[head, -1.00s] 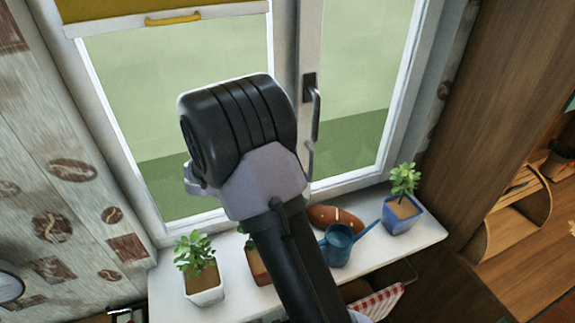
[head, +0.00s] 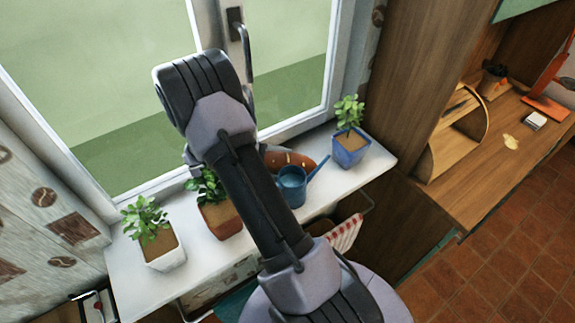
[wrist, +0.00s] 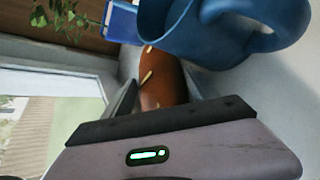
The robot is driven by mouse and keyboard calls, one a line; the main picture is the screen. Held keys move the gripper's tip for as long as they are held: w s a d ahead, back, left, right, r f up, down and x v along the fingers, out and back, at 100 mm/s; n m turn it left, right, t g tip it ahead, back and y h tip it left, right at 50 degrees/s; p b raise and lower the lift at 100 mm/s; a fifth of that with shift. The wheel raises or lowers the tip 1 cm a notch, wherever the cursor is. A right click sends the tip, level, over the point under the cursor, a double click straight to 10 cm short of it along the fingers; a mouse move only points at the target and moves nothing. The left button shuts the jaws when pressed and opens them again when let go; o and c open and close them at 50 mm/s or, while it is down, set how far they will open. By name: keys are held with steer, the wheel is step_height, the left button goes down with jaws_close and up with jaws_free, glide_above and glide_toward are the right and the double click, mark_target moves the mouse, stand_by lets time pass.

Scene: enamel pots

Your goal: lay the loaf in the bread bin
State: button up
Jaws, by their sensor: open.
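The loaf (head: 308,163), brown with pale slashes, lies on the white windowsill behind the blue watering can, partly hidden by the can and my arm. In the wrist view the loaf (wrist: 165,85) shows beyond my gripper (wrist: 160,102), which is open, with a dark finger beside the loaf's left side. Whether they touch I cannot tell. My gripper is hidden behind my arm in the head view. The wooden bread bin (head: 455,143), with a curved side, stands on the wooden desk at the right; its front looks open.
The blue watering can (head: 292,186) stands close in front of the loaf, and looms large in the wrist view (wrist: 185,40). A blue pot (head: 350,149) stands right of it; a terracotta pot (head: 221,219) and white pot (head: 162,250) stand left. A wooden panel (head: 413,75) separates sill and desk.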

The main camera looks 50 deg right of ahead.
steer(key=shift+a+r, duration=0.1)
steer(key=shift+a, duration=0.05)
steer(key=shift+c, duration=0.9)
jaws_close()
